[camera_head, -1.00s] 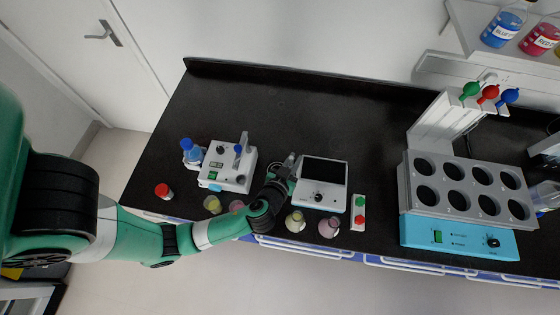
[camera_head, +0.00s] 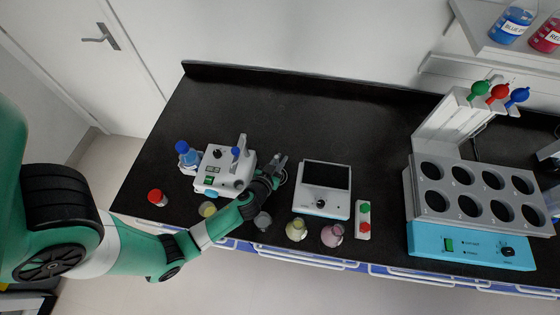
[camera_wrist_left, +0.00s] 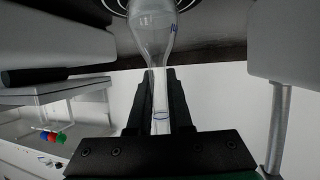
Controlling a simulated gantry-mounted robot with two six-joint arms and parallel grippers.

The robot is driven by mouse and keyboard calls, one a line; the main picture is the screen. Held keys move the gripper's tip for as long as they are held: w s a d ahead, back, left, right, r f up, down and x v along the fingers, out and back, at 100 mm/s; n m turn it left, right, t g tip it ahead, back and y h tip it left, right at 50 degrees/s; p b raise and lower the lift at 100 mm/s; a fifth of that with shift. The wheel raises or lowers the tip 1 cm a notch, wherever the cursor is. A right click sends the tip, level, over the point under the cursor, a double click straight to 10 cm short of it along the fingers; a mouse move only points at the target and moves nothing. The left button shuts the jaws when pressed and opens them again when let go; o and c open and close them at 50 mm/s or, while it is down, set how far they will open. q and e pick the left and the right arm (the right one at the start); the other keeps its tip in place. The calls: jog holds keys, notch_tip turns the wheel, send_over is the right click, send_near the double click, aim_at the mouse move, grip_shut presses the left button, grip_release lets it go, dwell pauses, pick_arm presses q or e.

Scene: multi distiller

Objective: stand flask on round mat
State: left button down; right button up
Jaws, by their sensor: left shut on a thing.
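My left gripper (camera_head: 277,167) is shut on a clear glass flask (camera_wrist_left: 155,35), with the neck between the fingers (camera_wrist_left: 159,105) in the left wrist view. The flask's rounded body lies toward the top of that view, close to a dark ringed surface (camera_wrist_left: 118,5) that is partly cut off. In the head view the gripper is between the white stirrer-like device and the white box with a dark screen. A pale curved edge (camera_head: 285,178) shows beside the gripper, perhaps the round mat, mostly hidden by it. I cannot tell whether the flask touches it. My right gripper is not in view.
The white device (camera_head: 222,170) stands left, the screen box (camera_head: 322,208) right. Small flasks stand along the front edge: yellow (camera_head: 207,209), grey (camera_head: 262,221), pale yellow (camera_head: 296,229), pink (camera_head: 332,235). A blue-capped bottle (camera_head: 187,153) is far left. The back counter is clear.

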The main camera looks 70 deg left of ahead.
pick_arm(q)
jog(key=c, duration=0.8)
grip_release()
jog(key=shift+c, duration=0.2)
jog(key=shift+d+r, duration=0.1)
jog(key=v, duration=1.2)
